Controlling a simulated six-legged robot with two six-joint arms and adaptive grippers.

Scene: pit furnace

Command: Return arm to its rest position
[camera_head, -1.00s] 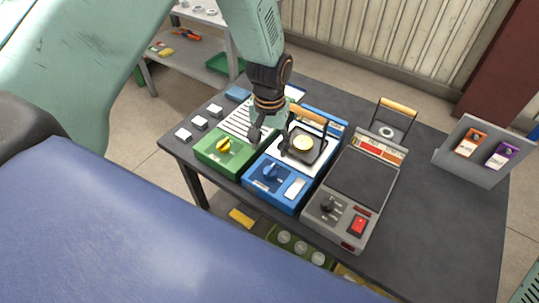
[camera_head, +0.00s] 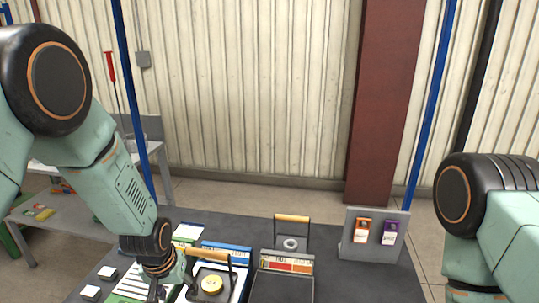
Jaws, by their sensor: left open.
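My left arm comes in from the left and bends down to the table. My right arm (camera_head: 490,225) shows at the right edge, bent downward. Its gripper is out of view.
The dark table (camera_head: 376,285) holds a blue device (camera_head: 226,250), a grey device (camera_head: 283,288) with a wooden-handled piece (camera_head: 291,222) behind it, and small white blocks (camera_head: 107,272). A grey stand (camera_head: 374,249) carries orange and purple tags. A side shelf (camera_head: 75,216) stands left.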

